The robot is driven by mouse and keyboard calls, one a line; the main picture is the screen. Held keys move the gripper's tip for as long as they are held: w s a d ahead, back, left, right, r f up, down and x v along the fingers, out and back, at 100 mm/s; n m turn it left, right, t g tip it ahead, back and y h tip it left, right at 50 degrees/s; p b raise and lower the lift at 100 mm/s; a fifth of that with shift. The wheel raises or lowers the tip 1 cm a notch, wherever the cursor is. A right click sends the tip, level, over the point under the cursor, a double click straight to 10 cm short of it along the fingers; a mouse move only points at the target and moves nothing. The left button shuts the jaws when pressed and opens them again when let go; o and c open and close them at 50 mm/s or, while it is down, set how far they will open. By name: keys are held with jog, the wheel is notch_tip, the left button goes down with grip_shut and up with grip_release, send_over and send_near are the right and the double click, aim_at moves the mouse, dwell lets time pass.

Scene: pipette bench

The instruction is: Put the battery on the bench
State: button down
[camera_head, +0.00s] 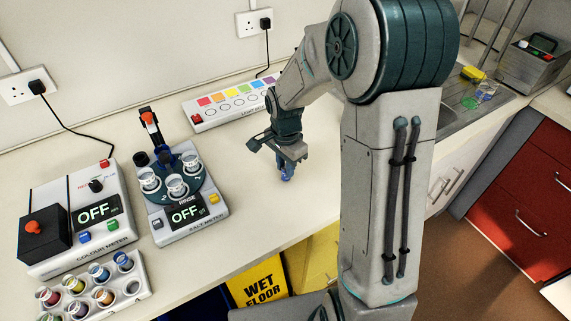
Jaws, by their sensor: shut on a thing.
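My gripper (286,163) points down over the bench (235,165), right of the salt meter. It is shut on a small blue object, which I take as the battery (287,174). Only the lower part of the battery shows below the fingers; the rest is hidden by them. The battery is at or just above the bench top; I cannot tell whether it touches.
The salt meter (187,213) with cups stands left of my gripper, and the colour meter (92,220) farther left. A vial rack (145,285) sits at front left. A light strip (210,118) lies behind. Bare bench surrounds the gripper.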

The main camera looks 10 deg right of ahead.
jog(key=shift+f, duration=0.15)
jog(key=c, duration=1.2)
grip_release()
jog(key=shift+c, duration=0.2)
notch_tip(320, 180, up, 12)
jog(key=s+d+r+n+t, duration=0.1)
jog(key=s+n, duration=0.5)
jog(key=s, duration=0.3)
jog(key=s+d+r+n+t, duration=0.1)
jog(key=s+n+t, duration=0.1)
jog(key=s+n, duration=0.4)
jog(key=shift+s+d+b, duration=0.3)
jog(key=shift+s+b, duration=0.05)
jog(key=shift+s, duration=1.5)
